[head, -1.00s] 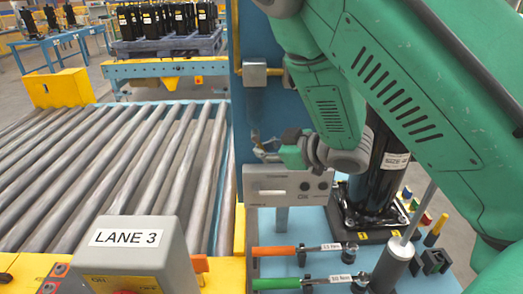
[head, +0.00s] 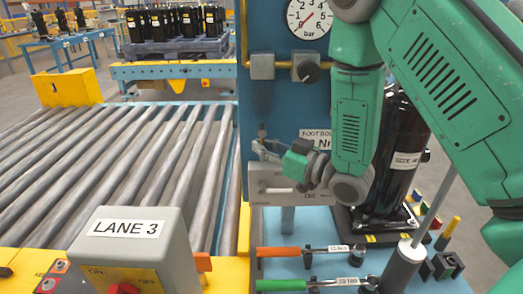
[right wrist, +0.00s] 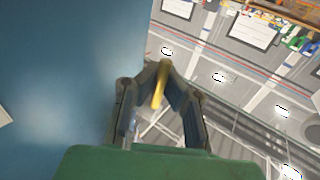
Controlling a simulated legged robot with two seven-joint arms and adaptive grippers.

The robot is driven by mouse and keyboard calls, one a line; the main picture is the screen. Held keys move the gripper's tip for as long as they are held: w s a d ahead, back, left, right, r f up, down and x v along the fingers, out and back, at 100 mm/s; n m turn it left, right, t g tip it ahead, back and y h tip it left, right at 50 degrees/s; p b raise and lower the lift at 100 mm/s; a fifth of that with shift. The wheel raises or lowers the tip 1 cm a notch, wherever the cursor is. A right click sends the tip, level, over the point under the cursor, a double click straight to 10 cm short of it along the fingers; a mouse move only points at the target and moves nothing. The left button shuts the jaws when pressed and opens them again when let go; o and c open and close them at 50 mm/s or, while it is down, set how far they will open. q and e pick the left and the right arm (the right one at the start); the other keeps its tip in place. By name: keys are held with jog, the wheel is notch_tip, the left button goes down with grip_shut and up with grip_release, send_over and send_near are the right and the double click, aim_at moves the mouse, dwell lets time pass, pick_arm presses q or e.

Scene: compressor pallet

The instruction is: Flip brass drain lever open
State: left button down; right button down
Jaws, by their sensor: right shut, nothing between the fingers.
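My right gripper (head: 258,146) is beside the left edge of the blue panel, just above a grey plate. Its fingers are shut with nothing between them. In the right wrist view, its fingertips (right wrist: 165,66) meet in front of the camera. A yellow brass-coloured lever (right wrist: 159,86) shows there, close to the fingertips and lined up with the gap behind them. I cannot tell whether they touch. In the head view I cannot make out the lever; only a small grey fitting (head: 262,132) shows just above the fingertips. My left gripper is not in view.
The blue panel (head: 285,110) carries a pressure gauge (head: 309,15) and a black knob (head: 308,71). Orange (head: 278,251) and green-handled (head: 281,285) tools lie below. A roller conveyor (head: 120,160) fills the left.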

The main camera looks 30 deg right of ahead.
jog(key=shift+s+f, duration=0.15)
jog(key=shift+f, duration=0.05)
jog(key=c, duration=1.6)
grip_release()
jog(key=shift+c, duration=0.2)
jog(key=shift+d+r, duration=0.1)
jog(key=shift+d, duration=0.05)
jog(key=shift+s, duration=0.1)
jog(key=v, duration=1.1)
jog(key=shift+s+d, duration=0.2)
jog(key=shift+s, duration=0.15)
